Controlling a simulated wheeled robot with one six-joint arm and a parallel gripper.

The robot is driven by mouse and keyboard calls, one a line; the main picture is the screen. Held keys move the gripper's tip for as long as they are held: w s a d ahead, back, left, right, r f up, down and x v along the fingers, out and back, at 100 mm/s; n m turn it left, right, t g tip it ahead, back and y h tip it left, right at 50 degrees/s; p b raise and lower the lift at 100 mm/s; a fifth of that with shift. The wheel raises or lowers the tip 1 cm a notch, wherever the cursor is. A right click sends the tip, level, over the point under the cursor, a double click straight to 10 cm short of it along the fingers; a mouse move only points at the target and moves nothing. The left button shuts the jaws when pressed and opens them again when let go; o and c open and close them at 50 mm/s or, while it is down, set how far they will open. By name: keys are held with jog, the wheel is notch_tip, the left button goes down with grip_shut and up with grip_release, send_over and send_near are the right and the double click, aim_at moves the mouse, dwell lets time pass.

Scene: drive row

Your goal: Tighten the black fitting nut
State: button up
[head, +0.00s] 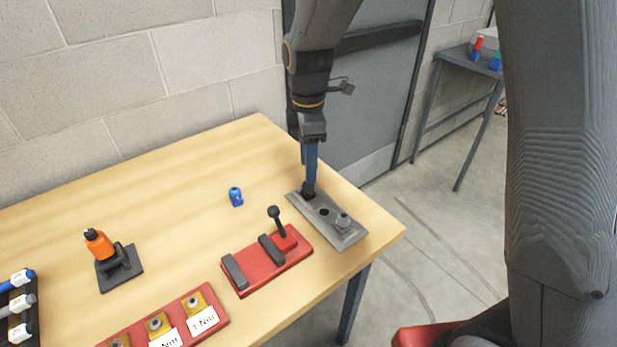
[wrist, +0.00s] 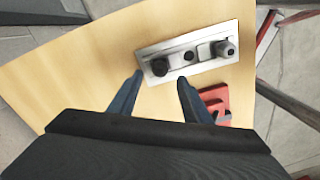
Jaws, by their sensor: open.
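The black fitting nut (wrist: 160,69) sits at one end of a grey metal plate (wrist: 205,35) on the table; it is also partly visible in the head view (head: 308,192), just under my fingertips. My gripper (wrist: 160,80) is open, its two blue fingers to either side of the nut's line in the wrist view, with nothing held. In the head view my gripper (head: 311,178) points down at the nut; I cannot tell whether the fingers reach around it. The plate also carries a dark round piece (head: 324,212) in the middle and a grey fitting (head: 343,222) at the other end.
A red fixture (head: 265,268) with a black-knobbed lever stands beside the plate. A small blue part (head: 236,196), an orange tool (head: 97,243) on a dark stand and a red tray (head: 215,320) with labels share the wooden table (head: 165,195). Its back middle is clear.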

aim_at(308, 186)
jog(key=shift+f+p, duration=0.5)
jog(key=shift+f, duration=2.15)
jog(key=shift+c, duration=0.4)
jog(key=c, duration=1)
jog(key=shift+m+p, duration=0.5)
jog(key=shift+m, duration=1.2)
jog(key=o, duration=1.1)
jog(key=shift+r, duration=0.1)
